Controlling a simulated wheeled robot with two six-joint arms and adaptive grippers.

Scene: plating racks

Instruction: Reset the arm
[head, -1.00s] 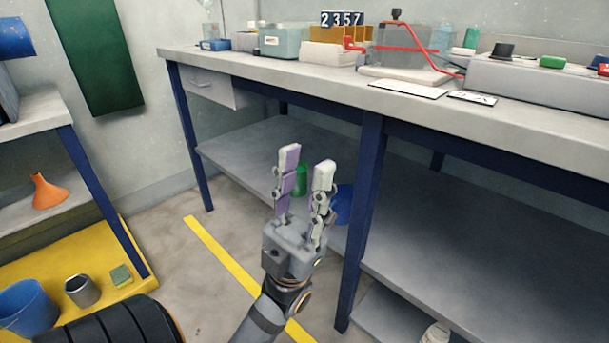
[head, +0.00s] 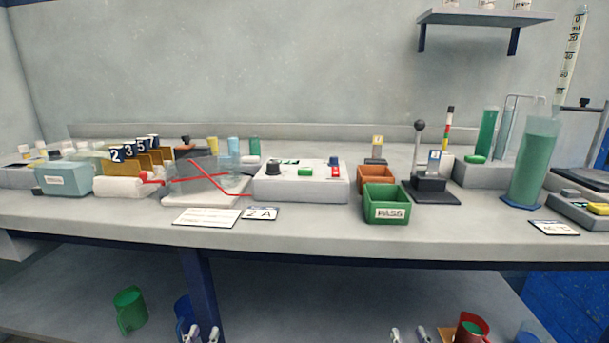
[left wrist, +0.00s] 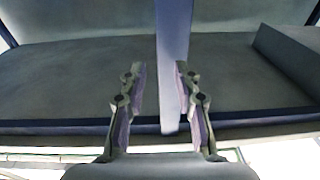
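My left gripper (head: 201,335) shows only its fingertips at the bottom edge of the head view, in front of the bench's lower part. In the left wrist view its fingers (left wrist: 160,95) are spread apart with nothing held. A blue-grey post (left wrist: 173,60) appears between the fingers; I cannot tell how far beyond them it is. My right gripper (head: 410,335) also shows only its fingertips at the bottom edge, to the right. They are apart, with nothing visible between them. The rest of both arms is out of the head view.
A bench (head: 300,235) spans the view. On it are a teal box (head: 64,178), a control box (head: 300,183), a green PASS bin (head: 386,204) and a green cylinder (head: 531,165). Below are a green mug (head: 129,310) and a red mug (head: 471,328).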

